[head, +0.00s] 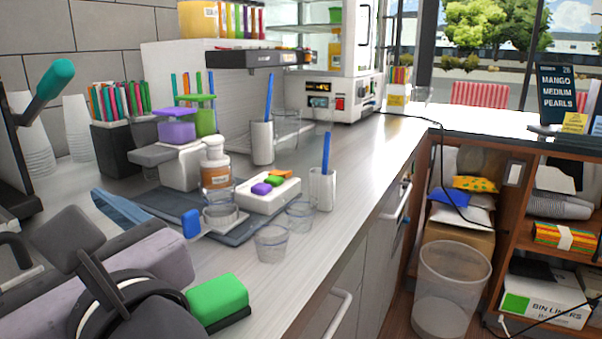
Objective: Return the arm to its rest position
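I cannot make out my gripper or its fingertips in the head view. Dark rounded parts with a grey-lavender body fill the lower left corner, and I cannot tell whether they belong to my arm. The machine with the teal-handled lever (46,90) stands at the left edge, cut off by the frame, with its lever slanting up to the right. Clear cups (271,243) stand on the counter (330,225), and one clear cup (220,213) is on a small white stand on the dark mat (174,203).
A brown-labelled bottle (215,168), a white tray with coloured blocks (285,196) and white holders with blue sticks (322,188) crowd the mid-counter. A green sponge (217,297) lies near the front edge.

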